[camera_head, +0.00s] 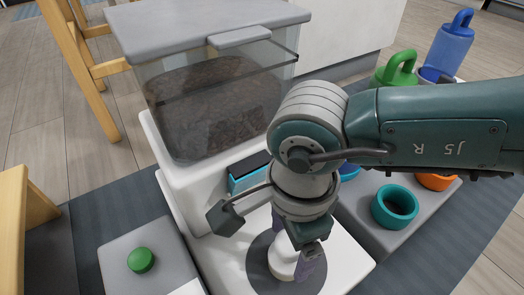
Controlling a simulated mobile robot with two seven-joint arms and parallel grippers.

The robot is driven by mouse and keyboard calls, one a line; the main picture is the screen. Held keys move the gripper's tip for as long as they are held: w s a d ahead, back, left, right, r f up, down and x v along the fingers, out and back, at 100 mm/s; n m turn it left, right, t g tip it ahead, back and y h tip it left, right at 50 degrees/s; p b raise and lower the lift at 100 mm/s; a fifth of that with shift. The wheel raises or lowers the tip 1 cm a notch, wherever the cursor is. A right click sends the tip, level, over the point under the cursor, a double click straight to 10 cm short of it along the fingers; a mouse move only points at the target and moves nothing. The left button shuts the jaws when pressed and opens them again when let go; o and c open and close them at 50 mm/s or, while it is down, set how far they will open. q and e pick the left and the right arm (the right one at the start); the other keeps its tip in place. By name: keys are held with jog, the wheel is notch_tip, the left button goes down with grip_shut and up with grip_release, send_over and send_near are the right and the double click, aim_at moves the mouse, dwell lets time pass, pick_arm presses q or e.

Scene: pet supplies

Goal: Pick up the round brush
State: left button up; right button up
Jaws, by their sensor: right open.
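My right gripper (296,256) points down over a dark grey round pad (258,272) on the white base, with its arm coming in from the right. It is open. A small white rounded object (283,260) shows between and behind its fingers, on the pad. It may be the round brush, but the gripper and wrist hide much of it. I cannot tell whether the fingers touch it. My left gripper is out of view.
A clear bin (225,110) of brown kibble with a grey lid stands behind the gripper. A grey block with a green button (141,260) is at the left. A teal cup (394,206), orange cup (437,181), green bottle (396,70) and blue bottle (449,45) are at the right.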

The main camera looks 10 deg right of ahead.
jog(key=shift+f, duration=0.2)
grip_shut()
dwell(0.6)
